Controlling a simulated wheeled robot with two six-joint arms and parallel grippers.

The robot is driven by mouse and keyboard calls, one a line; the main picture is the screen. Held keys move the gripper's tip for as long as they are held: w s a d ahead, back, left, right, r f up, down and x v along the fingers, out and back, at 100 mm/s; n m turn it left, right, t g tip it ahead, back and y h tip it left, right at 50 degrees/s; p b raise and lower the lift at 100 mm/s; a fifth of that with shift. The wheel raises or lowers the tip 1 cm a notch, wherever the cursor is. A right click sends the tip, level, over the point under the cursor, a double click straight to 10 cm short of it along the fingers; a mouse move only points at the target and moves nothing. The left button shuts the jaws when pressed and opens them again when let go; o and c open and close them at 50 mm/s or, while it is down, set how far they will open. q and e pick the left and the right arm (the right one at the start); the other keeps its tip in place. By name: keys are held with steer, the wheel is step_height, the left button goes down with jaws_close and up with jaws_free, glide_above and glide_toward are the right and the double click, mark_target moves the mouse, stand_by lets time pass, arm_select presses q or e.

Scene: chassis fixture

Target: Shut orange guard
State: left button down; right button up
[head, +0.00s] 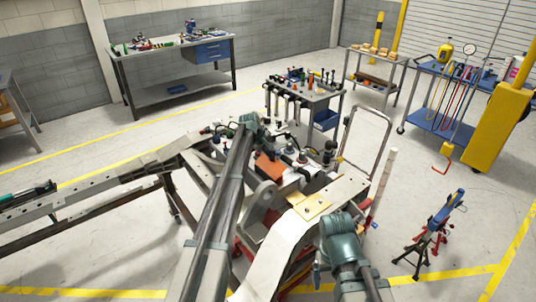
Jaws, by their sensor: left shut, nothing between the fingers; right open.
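The orange guard (268,168) is a small flat orange plate among the machinery on the chassis fixture, near the middle of the head view. It looks tilted; its hinge and lower edge are hard to make out. My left gripper (279,133) is beyond the teal wrist at the end of the long dark arm, just above and behind the guard in the picture. It is shut and empty, with a visible gap to the guard. My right gripper (339,224) is at lower right, apart from the guard. It is open, its fingers largely hidden by its wrist.
The pale chassis rail (110,187) runs off to the left. A tool cart (305,92) stands behind the fixture, with a blue cart (440,118) farther right. A jack stand (435,230) is on the floor at right. The floor at left is mostly clear.

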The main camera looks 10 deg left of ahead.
mark_target(276, 160)
arm_select(q)
steer(key=shift+w+d+f+b, duration=0.55)
steer(key=shift+w+f+b, duration=0.05)
steer(key=shift+w, duration=0.15)
steer(key=shift+w+d+f+b, duration=0.55)
steer(key=shift+w+f+b, duration=0.05)
steer(key=shift+w, duration=0.1)
steer(key=shift+r, duration=0.15)
